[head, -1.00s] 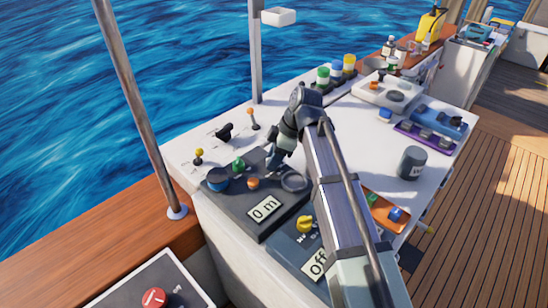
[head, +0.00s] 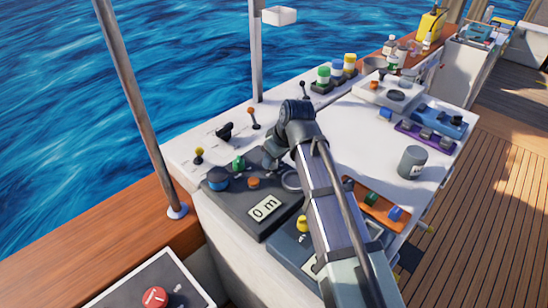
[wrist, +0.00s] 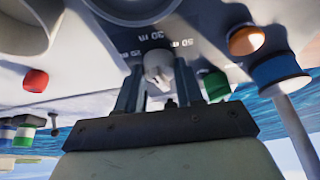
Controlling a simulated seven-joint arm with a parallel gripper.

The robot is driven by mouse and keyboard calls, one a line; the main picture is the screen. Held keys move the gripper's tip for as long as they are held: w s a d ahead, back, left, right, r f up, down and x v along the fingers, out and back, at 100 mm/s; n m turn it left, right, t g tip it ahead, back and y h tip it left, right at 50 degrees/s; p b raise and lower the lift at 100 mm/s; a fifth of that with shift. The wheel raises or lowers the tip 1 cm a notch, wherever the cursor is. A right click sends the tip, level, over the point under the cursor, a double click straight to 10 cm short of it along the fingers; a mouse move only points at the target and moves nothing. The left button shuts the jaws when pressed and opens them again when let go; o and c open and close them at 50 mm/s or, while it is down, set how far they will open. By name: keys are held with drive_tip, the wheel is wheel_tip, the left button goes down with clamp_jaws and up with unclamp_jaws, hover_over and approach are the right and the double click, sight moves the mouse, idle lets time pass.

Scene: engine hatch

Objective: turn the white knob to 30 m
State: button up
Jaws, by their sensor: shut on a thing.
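The white knob (wrist: 158,66) is between the two fingers of my gripper (wrist: 158,84) in the wrist view, and the gripper is shut on it. Marks reading 15 m, 30 m and 50 m curve around the knob on the panel face; the 30 m mark (wrist: 151,36) is just above it in the picture. I cannot tell which mark the knob points at. In the head view my gripper (head: 273,160) is low at the far edge of the dark panel (head: 240,209) and hides the knob. The panel's display (head: 265,208) reads 0 m.
A blue knob (head: 217,178), a green knob (head: 238,163), an orange button (head: 254,183) and a round ring (head: 292,180) are close by on the panel. Small levers (head: 224,131) stand behind it.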

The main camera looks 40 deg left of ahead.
drive_tip(key=shift+m+t, duration=0.4)
drive_tip(key=shift+m, duration=0.8)
drive_tip(key=o, duration=1)
drive_tip(key=shift+s, duration=0.1)
drive_tip(key=shift+r, duration=0.15)
drive_tip(key=v, duration=1.3)
drive_tip(key=shift+s+r, duration=0.1)
drive_tip(key=shift+r, duration=0.2)
